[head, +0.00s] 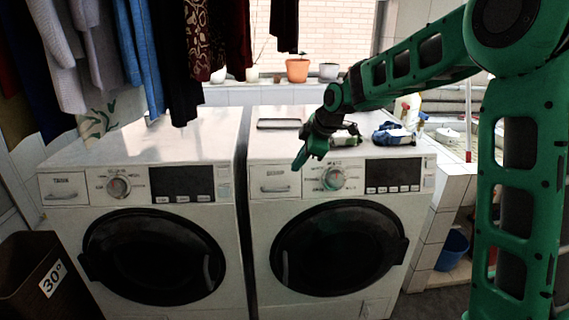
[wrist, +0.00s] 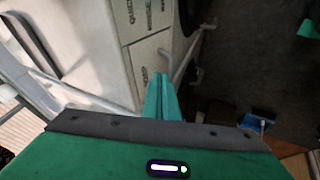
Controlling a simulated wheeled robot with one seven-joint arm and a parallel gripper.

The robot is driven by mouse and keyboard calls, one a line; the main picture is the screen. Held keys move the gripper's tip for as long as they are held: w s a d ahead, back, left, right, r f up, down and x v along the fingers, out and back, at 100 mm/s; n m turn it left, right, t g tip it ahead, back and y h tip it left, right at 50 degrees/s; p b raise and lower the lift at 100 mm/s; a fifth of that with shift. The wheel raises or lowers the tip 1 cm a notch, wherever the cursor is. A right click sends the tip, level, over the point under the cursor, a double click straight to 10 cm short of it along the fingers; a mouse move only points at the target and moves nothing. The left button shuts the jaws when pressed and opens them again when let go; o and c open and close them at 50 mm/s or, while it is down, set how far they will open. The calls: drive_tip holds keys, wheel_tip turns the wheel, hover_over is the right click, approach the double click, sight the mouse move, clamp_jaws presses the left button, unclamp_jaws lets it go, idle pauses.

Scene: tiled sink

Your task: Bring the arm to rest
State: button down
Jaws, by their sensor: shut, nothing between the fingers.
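My green gripper (head: 299,162) hangs from my arm in front of the right washing machine (head: 268,225), near the top of its front panel. Its fingertips are close to the detergent drawer (head: 274,181), left of the round dial (head: 333,178). I cannot tell whether they touch the panel. In the wrist view the two green fingers (wrist: 162,88) lie side by side, shut and empty, with the white panel (wrist: 146,60) beside them.
The left washing machine (head: 135,185) stands alongside. Clothes (head: 150,55) hang above it. A blue cloth (head: 393,134) and bottles (head: 409,108) sit at the right machine's top. A brown bin (head: 35,275) stands at left, a blue bucket (head: 453,249) at right.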

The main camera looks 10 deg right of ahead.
drive_tip(key=s+d+m+g+h, duration=0.25)
drive_tip(key=s+d+m, duration=0.85)
drive_tip(key=s+d, duration=0.9)
drive_tip(key=s+d+f+m+g, duration=0.1)
drive_tip(key=s+m, duration=0.4)
drive_tip(key=s, duration=0.7)
drive_tip(key=s+d+f+m+g, duration=0.1)
drive_tip(key=s+d+f+m, duration=0.2)
drive_tip(key=s, duration=1)
drive_tip(key=m+h, duration=0.1)
drive_tip(key=m, duration=0.2)
drive_tip(key=shift+s+d+g, duration=0.15)
drive_tip(key=shift+d+g, duration=0.15)
drive_tip(key=shift+g, duration=0.05)
drive_tip(key=shift+w+f, duration=0.25)
drive_tip(key=shift+w, duration=0.4)
